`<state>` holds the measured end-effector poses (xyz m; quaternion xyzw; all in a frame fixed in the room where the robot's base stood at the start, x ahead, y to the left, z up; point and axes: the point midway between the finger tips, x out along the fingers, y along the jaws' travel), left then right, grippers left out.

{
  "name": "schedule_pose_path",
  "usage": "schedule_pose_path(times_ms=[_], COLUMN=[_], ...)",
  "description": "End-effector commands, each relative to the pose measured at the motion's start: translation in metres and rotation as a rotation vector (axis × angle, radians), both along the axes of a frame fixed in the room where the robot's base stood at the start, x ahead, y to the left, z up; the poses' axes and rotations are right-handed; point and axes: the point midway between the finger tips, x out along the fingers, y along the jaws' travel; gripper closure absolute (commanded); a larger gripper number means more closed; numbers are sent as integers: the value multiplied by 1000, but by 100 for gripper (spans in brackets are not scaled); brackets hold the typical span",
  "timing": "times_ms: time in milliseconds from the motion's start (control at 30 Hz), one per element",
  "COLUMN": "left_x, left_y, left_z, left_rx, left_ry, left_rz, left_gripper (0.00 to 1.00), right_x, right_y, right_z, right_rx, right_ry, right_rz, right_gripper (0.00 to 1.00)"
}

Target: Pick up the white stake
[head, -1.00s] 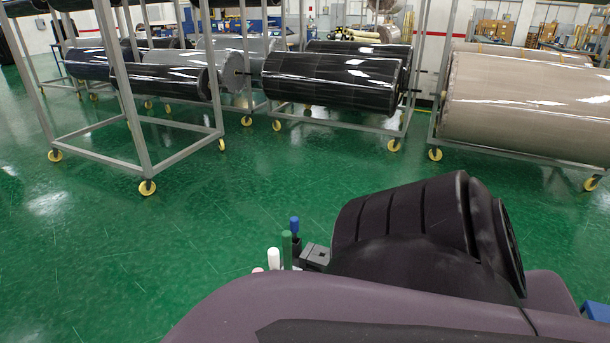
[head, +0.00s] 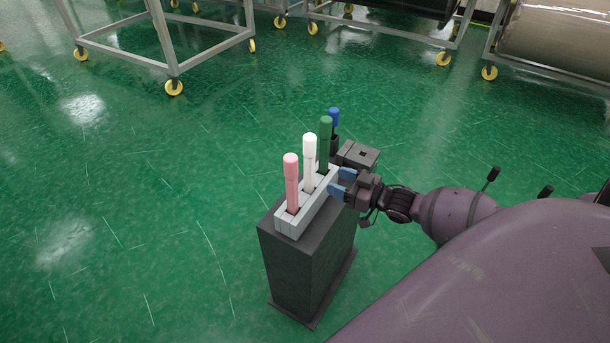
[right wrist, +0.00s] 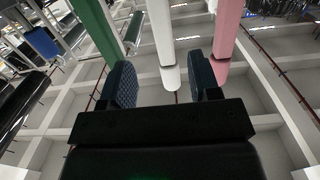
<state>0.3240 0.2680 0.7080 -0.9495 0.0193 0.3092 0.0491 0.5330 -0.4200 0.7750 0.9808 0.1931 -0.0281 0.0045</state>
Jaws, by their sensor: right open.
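The white stake (head: 309,160) stands upright in a light grey rack (head: 287,226), between a pink stake (head: 291,180) and a green stake (head: 325,145). My right gripper (head: 342,181) is open and empty, with its blue fingertips close to the rack's right side, pointing at the stakes. In the right wrist view the white stake (right wrist: 164,45) shows in the gap between the two spread fingers (right wrist: 162,82). The green stake (right wrist: 96,28) is left of them and the pink stake (right wrist: 226,30) is right. I cannot tell whether any finger touches a stake. My left gripper is out of view.
The rack sits on a dark box-shaped stand (head: 305,262). Wheeled metal frames (head: 160,60) stand at the back. The green floor to the left is clear.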

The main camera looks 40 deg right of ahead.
Motion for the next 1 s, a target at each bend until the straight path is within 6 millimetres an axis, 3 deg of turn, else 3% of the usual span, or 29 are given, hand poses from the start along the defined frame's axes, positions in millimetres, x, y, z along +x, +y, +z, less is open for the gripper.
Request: schedule_pose_path(times_ms=[400, 667, 1000], left_x=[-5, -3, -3], left_y=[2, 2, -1], left_z=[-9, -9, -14], left_rx=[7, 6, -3], left_ry=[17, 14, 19], left_rz=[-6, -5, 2], left_gripper=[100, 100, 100], right_x=[48, 63, 98], right_y=[15, 23, 42], right_z=[0, 3, 7], right_rx=[2, 3, 2], right_ry=[-8, -10, -6], right_rz=[4, 4, 4], right_gripper=[44, 44, 44])
